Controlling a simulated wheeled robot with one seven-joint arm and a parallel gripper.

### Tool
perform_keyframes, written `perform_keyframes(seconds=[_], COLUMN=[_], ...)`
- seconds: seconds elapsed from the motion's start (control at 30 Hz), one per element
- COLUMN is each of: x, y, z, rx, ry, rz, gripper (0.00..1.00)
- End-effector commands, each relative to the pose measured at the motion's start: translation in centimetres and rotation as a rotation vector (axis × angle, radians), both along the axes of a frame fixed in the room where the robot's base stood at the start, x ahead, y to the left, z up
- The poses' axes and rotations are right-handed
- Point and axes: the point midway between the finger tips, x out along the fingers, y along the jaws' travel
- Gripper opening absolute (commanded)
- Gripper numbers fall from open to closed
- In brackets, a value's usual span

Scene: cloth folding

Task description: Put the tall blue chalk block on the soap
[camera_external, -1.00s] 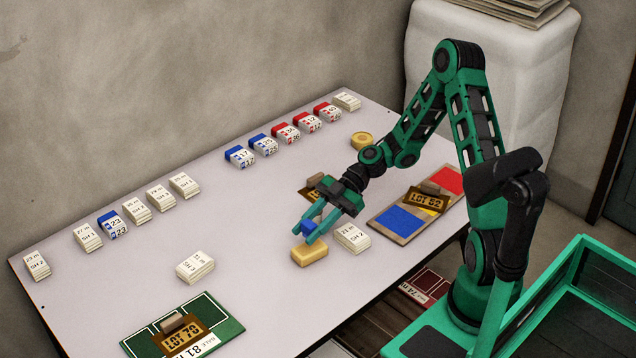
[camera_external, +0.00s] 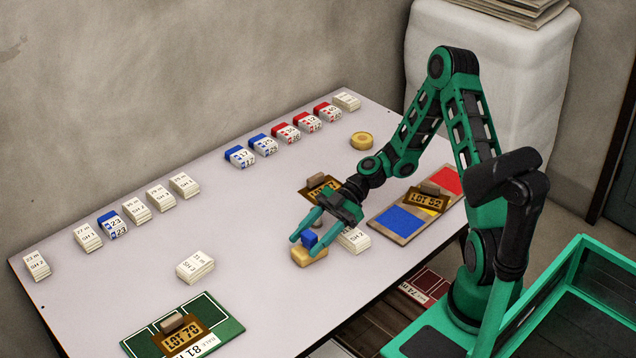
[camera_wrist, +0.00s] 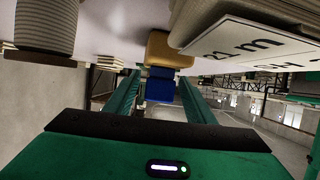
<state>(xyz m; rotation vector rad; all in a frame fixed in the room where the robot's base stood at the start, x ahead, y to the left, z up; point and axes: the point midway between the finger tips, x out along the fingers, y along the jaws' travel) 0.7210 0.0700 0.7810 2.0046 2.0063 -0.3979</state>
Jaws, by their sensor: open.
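The tall blue chalk block (camera_external: 309,239) stands on the yellow soap (camera_external: 309,257) near the front edge of the table. In the wrist view the blue block (camera_wrist: 160,86) touches the soap (camera_wrist: 166,50), and the block sits between my fingers with gaps at its sides. My gripper (camera_external: 306,243) is open around the block, its fingers reaching down toward the soap. The underside of the block is hidden.
White card stacks (camera_external: 352,239) lie close to the right of the soap. A board with blue and red patches (camera_external: 402,222) is further right, and a green board (camera_external: 213,312) is at the front left. Several blue, red and white stacks line the back.

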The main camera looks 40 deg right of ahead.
Motion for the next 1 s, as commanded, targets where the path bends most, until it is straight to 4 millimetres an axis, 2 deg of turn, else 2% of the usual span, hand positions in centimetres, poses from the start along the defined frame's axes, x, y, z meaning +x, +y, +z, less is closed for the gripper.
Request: perform_keyframes(seconds=[0.17,0.5,0.7,1.0], x=[0.1,0.1,0.1,0.0], y=[-1.0,-7.1,-9.8,-11.1], z=[0.6,3.1,4.2,4.8], rx=[-0.001,-0.002,0.000,0.000], ry=[-0.001,-0.002,-0.001,0.000], rz=[-0.003,-0.004,-0.002,0.000], gripper=[0.49,0.49,0.49,0.49])
